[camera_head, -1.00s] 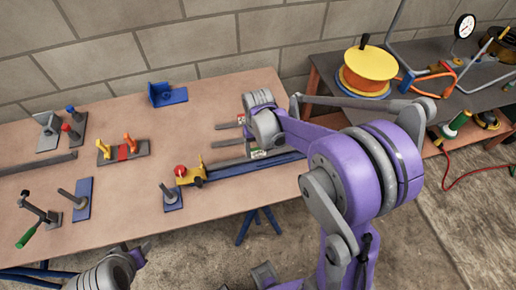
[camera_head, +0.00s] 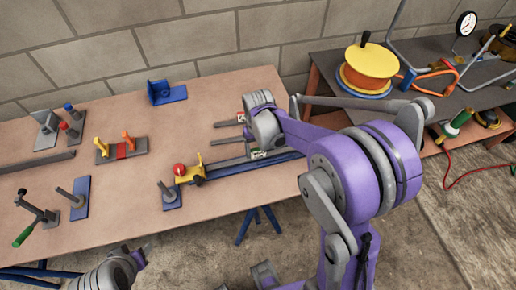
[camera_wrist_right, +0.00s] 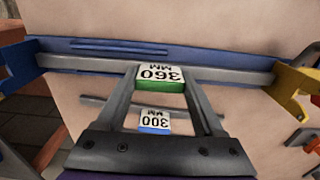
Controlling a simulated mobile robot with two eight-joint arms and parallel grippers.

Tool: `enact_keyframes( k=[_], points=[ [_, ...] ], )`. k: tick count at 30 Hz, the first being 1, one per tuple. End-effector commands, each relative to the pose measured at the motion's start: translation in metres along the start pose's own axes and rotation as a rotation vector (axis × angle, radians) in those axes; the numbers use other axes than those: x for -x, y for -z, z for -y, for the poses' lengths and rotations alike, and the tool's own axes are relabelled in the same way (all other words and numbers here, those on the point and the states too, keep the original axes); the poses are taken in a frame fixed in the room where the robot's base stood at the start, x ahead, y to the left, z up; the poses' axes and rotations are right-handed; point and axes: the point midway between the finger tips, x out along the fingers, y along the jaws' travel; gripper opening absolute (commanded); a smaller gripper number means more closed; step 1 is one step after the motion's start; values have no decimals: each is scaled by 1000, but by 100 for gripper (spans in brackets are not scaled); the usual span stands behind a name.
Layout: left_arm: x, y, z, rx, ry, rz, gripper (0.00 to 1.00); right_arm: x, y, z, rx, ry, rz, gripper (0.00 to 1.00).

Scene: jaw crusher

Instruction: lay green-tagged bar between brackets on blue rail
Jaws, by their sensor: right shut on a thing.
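My right gripper (camera_wrist_right: 155,103) is shut on the grey bar (camera_wrist_right: 80,62) by its green-and-white tag (camera_wrist_right: 160,78), marked 360 MM. The bar lies along the near edge of the blue rail (camera_wrist_right: 120,48). Its right end is by the yellow bracket (camera_wrist_right: 292,80), its left end by a blue piece (camera_wrist_right: 14,45). I cannot tell whether it touches the rail or the brackets. In the head view the rail (camera_head: 262,164) is partly hidden by my right arm. My left gripper (camera_head: 145,250) is at the bottom left, apart from the table.
A blue-tagged bar marked 300 MM (camera_wrist_right: 154,121) lies on the tabletop beyond my fingers. A yellow clamp with a red knob (camera_head: 188,173) stands at the rail's left end. Several fixtures stand further left. A blue bracket (camera_head: 167,93) stands at the back.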

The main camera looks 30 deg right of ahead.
Motion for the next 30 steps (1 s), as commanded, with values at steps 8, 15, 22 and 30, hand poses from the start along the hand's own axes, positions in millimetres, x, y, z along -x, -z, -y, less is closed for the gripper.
enact_keyframes(
  k=[8,15,22,30],
  points=[
    [-5,-4,0,0,0,3,50,-8,0,0,0,0,0,0],
    [-7,-6,0,0,0,4,50,-11,0,0,0,0,0,80],
    [-7,-6,0,0,0,4,50,-10,0,0,0,0,0,100],
    [-6,-5,0,0,0,3,50,2,0,0,0,0,0,100]
  ],
)
